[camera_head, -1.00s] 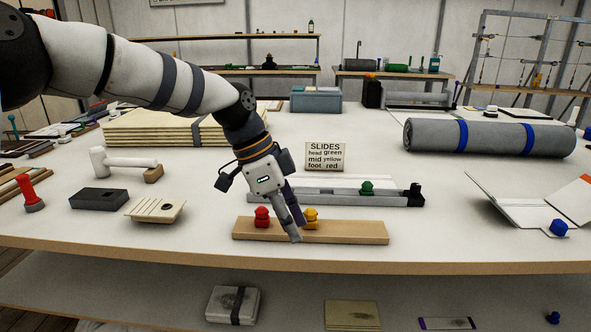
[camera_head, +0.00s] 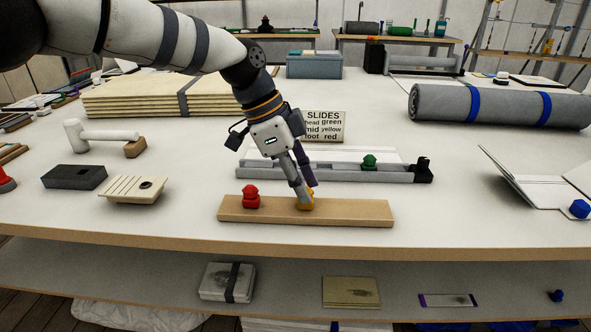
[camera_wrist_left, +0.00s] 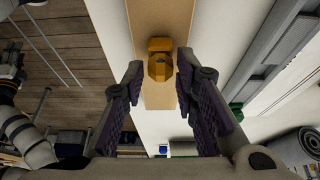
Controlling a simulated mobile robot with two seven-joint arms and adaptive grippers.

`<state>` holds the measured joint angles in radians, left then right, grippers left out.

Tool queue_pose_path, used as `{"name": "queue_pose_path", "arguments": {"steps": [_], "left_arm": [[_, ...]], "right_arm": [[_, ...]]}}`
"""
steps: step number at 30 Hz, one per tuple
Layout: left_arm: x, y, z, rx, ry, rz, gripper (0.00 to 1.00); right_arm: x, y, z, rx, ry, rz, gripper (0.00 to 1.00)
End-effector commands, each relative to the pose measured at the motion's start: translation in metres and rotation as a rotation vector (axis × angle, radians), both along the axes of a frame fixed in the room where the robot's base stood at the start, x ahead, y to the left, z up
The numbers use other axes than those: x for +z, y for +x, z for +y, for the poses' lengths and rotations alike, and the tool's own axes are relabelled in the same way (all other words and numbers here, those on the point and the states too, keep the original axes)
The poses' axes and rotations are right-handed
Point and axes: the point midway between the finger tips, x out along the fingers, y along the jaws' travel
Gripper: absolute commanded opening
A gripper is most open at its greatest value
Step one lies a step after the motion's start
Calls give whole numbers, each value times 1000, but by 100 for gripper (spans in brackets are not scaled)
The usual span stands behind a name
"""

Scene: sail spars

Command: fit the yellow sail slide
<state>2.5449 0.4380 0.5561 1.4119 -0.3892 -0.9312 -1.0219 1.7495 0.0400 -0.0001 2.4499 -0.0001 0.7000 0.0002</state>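The yellow slide (camera_head: 309,205) stands on a wooden strip (camera_head: 350,212), partly hidden behind my left gripper (camera_head: 303,194) in the head view. In the left wrist view the yellow slide (camera_wrist_left: 160,66) lies ahead, around the gap between the parted fingertips of my left gripper (camera_wrist_left: 160,70). The fingers are open, with no clear grip on it. The red slide (camera_head: 251,197) stands on the strip's left part. The green slide (camera_head: 369,161) sits on the grey rail (camera_head: 340,175) behind. A sign (camera_head: 323,126) reads head green, mid yellow, foot red.
A black end piece (camera_head: 423,170) is at the rail's right end. A grey block (camera_head: 74,177), a slotted block (camera_head: 133,189) and a mallet (camera_head: 103,136) lie to the left. A grey roll (camera_head: 500,105) lies at the back right. The table in front of the strip is clear.

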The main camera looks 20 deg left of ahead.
Motion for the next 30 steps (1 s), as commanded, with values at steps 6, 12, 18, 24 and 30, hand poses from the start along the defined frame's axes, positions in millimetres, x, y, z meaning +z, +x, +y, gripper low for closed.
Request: {"name": "queue_pose_path", "arguments": {"steps": [6,12,18,24,30], "left_arm": [[-2,0,-1,0,0,0,0],[1,0,-1,0,0,-1,0],[26,0,-1,0,1,-8,0],[41,0,-1,0,0,-3,0],[39,0,-1,0,0,0,0]], "right_arm": [[0,0,0,0,0,0,40],[1,1,0,0,0,-4,40],[8,9,0,1,0,-31,40],[11,12,0,1,1,-42,40],[11,11,0,1,0,-39,40]]}}
